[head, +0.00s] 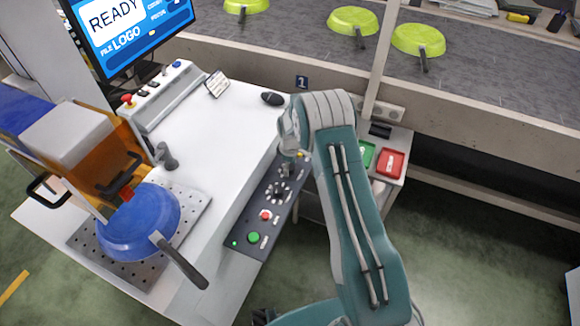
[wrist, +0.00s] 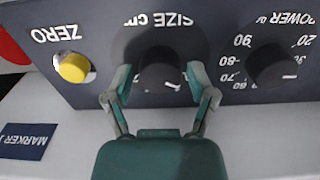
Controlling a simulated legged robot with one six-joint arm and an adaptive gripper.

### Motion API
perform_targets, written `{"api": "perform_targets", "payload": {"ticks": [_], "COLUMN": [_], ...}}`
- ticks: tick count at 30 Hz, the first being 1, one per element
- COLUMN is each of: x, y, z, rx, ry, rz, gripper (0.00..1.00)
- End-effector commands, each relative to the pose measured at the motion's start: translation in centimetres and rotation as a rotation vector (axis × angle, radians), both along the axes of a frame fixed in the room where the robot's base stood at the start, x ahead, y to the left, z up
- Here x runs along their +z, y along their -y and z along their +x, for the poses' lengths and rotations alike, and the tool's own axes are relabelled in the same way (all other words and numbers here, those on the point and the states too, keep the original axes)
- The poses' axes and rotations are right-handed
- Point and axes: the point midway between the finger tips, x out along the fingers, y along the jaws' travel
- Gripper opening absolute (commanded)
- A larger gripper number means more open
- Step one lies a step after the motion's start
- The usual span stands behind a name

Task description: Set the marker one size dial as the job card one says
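In the wrist view the marker one size dial (wrist: 160,72) is a dark knob under upside-down "SIZE cm" lettering. A short white mark shows at its lower right; most of its scale is hidden. My gripper (wrist: 161,78) has one finger on each side of the knob; dark knob against dark panel does not show whether they touch it. In the head view my gripper (head: 291,160) is over the far part of the control panel (head: 244,222), hiding the size dial. A small card (head: 217,84) stands on the white table; its writing is too small to read.
The power dial (wrist: 272,68) and yellow zero button (wrist: 73,67) flank the size dial closely. Red (head: 266,215) and green (head: 253,238) buttons sit nearer on the panel. A blue pan (head: 140,222) lies under the machine at left. Green and red trays (head: 391,163) stand right of my arm.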

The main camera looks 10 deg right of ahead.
Motion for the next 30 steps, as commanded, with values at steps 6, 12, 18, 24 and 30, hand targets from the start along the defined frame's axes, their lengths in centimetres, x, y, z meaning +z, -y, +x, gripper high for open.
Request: {"api": "perform_targets", "payload": {"ticks": [6,12,18,24,30], "x": [-0.03,-0.09,-0.15,-0.19,-0.23], "y": [0.01,0.02,0.02,0.03,0.03], "z": [0.01,0.02,0.03,0.02,-0.01], "rx": [0.0,-0.012,-0.081,-0.222,-0.408], "ry": [0.0,-0.001,-0.001,-0.001,-0.001], "rz": [0.0,-0.001,0.0,0.0,-0.001], "gripper": [0.05,0.05,0.05,0.05,0.05]}}
